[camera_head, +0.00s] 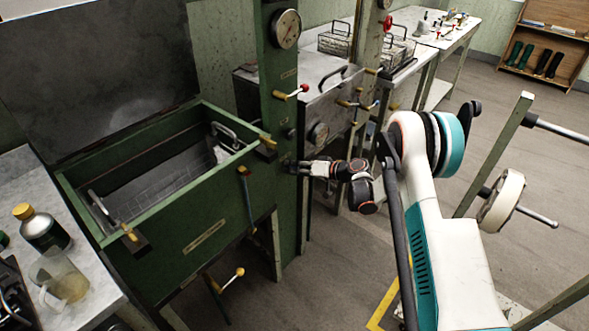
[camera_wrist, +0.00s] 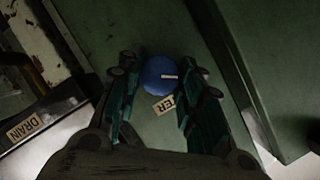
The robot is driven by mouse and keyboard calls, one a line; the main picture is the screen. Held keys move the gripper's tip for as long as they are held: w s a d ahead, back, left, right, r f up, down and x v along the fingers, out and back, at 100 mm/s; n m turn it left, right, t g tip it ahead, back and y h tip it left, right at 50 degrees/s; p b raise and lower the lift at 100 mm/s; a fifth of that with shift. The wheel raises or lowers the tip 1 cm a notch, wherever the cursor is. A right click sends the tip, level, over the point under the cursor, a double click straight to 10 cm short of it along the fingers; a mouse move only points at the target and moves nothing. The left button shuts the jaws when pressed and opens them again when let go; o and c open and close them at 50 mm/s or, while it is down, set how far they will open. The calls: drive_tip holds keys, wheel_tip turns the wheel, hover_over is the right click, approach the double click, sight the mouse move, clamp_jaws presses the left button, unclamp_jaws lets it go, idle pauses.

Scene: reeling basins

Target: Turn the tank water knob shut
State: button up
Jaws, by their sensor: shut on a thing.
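The tank water knob (camera_wrist: 158,75) is a round blue knob with a white mark, on a green panel in the wrist view. A pale label (camera_wrist: 164,105) by it shows letters ending in "TER", upside down and partly hidden. My gripper (camera_wrist: 160,82) is shut on the knob, with one dark green finger on each side of it. In the head view my gripper (camera_head: 292,167) reaches left to the front of the green post (camera_head: 287,215). The knob is hidden there.
The open green tank (camera_head: 200,215) stands left of the post, with its lid raised. Floor is open behind my arm.

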drive_tip(key=m+y, duration=0.1)
drive_tip(key=m, duration=0.2)
drive_tip(key=m+y, duration=0.2)
drive_tip(key=m, duration=0.1)
drive_tip(key=m+g+y, duration=0.1)
drive_tip(key=m, duration=0.1)
drive_tip(key=shift+w+d+f+m, duration=0.15)
drive_tip(key=shift+f+m, duration=0.15)
drive_tip(key=shift+m, duration=0.1)
idle(0.5)
drive_tip(key=o, duration=1.1)
drive_tip(key=shift+c, duration=0.2)
drive_tip(key=v, duration=1.2)
drive_tip(key=shift+f, duration=0.2)
drive_tip(key=shift+w, duration=0.1)
